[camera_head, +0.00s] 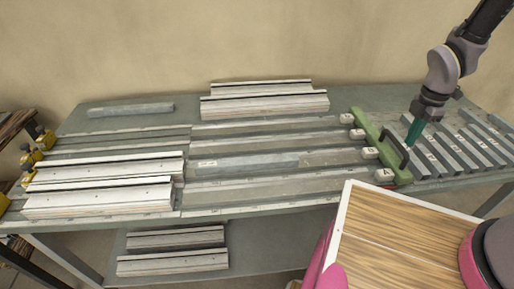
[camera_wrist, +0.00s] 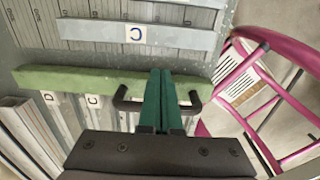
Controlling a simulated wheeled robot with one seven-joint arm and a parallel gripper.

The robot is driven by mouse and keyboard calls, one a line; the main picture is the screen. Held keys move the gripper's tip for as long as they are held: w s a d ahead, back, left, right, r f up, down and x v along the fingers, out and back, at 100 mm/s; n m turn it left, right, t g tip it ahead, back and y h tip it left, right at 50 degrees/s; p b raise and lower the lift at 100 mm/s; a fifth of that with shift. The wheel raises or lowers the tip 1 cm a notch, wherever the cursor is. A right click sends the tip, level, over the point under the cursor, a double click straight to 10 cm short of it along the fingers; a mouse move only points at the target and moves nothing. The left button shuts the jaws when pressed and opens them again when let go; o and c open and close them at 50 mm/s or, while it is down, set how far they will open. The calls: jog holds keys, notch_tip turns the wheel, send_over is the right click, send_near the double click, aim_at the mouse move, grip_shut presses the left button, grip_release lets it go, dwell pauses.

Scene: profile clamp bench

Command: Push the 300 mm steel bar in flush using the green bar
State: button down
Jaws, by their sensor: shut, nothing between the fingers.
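The green bar (camera_head: 369,127) lies across the right ends of the bench channels, with a dark handle (camera_head: 395,148) on it. The green bar also shows in the wrist view (camera_wrist: 60,79). My gripper (camera_head: 411,142) is over the bar's right side by the handle. Its green fingers (camera_wrist: 160,78) are shut and empty, and cross in front of the handle's middle; contact is unclear. A grey steel bar (camera_head: 255,162) with a small label lies in a middle channel, well left of the green bar. Its length marking is unreadable.
Several labelled steel bars (camera_head: 452,150) lie on the bench at right. Pale profiles stand at the back (camera_head: 265,105) and front left (camera_head: 100,197); a loose bar (camera_head: 130,109) lies back left. Yellow clamps (camera_head: 46,139) line the left edge. A wooden-topped surface (camera_head: 395,240) is in front.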

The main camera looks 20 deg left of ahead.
jog(key=s+a, duration=0.9)
jog(key=a, duration=0.7)
jog(key=s+a, duration=1)
jog(key=a, duration=0.6)
jog(key=s+a, duration=1)
jog(key=a, duration=0.6)
jog(key=shift+s, duration=0.15)
dwell(2.7)
jog(key=shift+s+a, duration=0.1)
